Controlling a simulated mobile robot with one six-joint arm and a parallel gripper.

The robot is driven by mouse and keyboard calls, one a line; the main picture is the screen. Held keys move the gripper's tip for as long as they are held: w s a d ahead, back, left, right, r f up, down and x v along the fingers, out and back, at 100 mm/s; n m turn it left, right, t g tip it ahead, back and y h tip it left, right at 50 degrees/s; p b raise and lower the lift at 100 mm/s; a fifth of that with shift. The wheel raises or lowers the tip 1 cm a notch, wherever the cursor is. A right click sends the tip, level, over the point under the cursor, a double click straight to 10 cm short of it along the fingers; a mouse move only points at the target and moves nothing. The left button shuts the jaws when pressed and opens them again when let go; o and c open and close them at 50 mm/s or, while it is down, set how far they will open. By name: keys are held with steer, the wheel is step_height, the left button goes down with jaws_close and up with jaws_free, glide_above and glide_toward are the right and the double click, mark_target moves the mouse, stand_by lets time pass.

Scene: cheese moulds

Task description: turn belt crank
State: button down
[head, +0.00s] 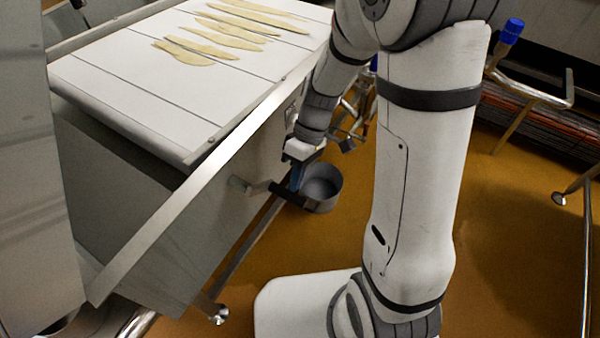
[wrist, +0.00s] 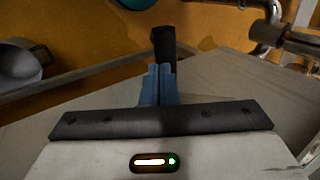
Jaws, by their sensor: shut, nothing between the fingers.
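My gripper (head: 296,181) points down beside the crank's outer end in the head view. In the wrist view its blue fingers (wrist: 158,84) are together, with nothing held between them. A dark upright bar, seemingly the crank's grip (wrist: 163,45), shows just past the fingertips. I cannot tell whether they touch it. The belt (head: 120,80) carries several pale flat strips (head: 225,40).
A grey round pot (head: 322,187) is close to the crank's end; it also shows at the left of the wrist view (wrist: 18,66). A metal rail (head: 190,190) runs along the table side. Metal tube frames (head: 530,95) stand at right on the orange floor (head: 510,220).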

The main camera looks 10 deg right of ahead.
steer(key=shift+f+g+y, duration=0.25)
steer(key=shift+g+y, duration=0.05)
steer(key=shift+f, duration=0.15)
